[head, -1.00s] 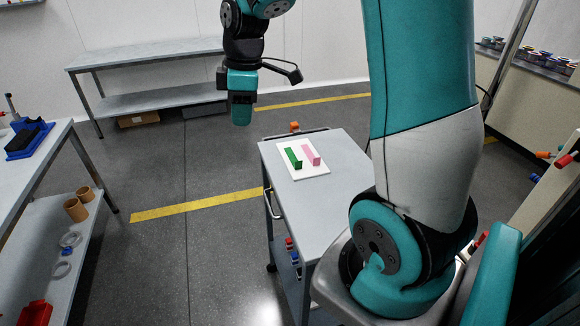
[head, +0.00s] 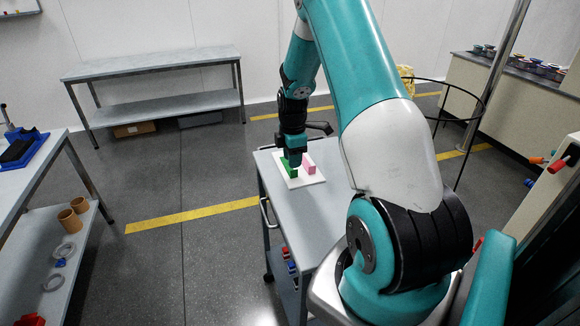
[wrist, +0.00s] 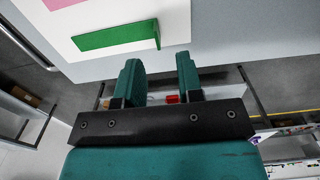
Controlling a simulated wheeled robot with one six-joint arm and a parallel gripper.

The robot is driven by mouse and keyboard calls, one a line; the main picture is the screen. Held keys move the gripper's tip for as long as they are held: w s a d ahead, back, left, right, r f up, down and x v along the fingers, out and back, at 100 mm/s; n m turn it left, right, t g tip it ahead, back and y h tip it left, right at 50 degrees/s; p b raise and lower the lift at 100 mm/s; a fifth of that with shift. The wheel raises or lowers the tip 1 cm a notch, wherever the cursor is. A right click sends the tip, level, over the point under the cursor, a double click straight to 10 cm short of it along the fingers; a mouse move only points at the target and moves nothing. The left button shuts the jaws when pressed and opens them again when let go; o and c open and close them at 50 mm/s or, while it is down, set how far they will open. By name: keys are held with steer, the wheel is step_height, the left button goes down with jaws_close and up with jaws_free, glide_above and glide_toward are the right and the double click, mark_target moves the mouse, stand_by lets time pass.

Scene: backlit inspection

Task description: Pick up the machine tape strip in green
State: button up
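The pink strip (wrist: 60,3) is cut off at the top edge.
The cart (head: 325,203) has free room around the board. A grey bench (head: 155,66) stands at the back. A wire hoop (head: 478,112) stands behind my arm.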

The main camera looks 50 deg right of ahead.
mark_target(294, 171)
steer(key=shift+s+d+f+p, duration=0.15)
steer(key=shift+f+p, duration=0.35)
steer(key=shift+f, duration=0.9)
steer(key=shift+w+d+f+p, duration=0.15)
steer(key=shift+f+p, duration=0.35)
steer(key=shift+f, duration=0.9)
steer(key=shift+s, duration=0.1)
steer(key=shift+c, duration=0.5)
jaws_close()
